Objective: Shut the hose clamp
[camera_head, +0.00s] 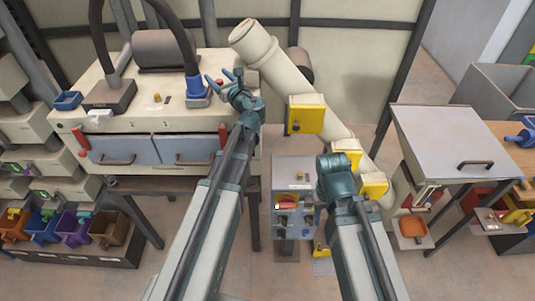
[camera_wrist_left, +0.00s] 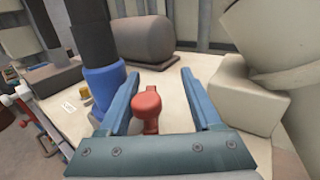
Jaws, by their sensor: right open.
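A black hose (camera_head: 181,42) comes down into a blue collar (camera_head: 196,88) on top of the cream machine. The collar also shows in the left wrist view (camera_wrist_left: 104,86). A red lever with a rounded knob (camera_wrist_left: 147,106), seemingly the hose clamp's handle, stands beside the collar. A little of its red shows in the head view (camera_head: 219,81). My left gripper (camera_head: 219,76) is open, with one finger on each side of the red lever and gaps visible in the wrist view. My right gripper (camera_head: 335,160) is low in front of the slanted tube; its fingers are mostly hidden.
A grey-brown roller (camera_head: 160,50) lies behind the collar. A thick cream tube (camera_head: 300,85) with yellow boxes (camera_head: 306,114) slants down right of my left gripper. A small blue tray (camera_head: 68,100) sits at the machine's left end. A grey-lidded cabinet (camera_head: 450,135) stands at right.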

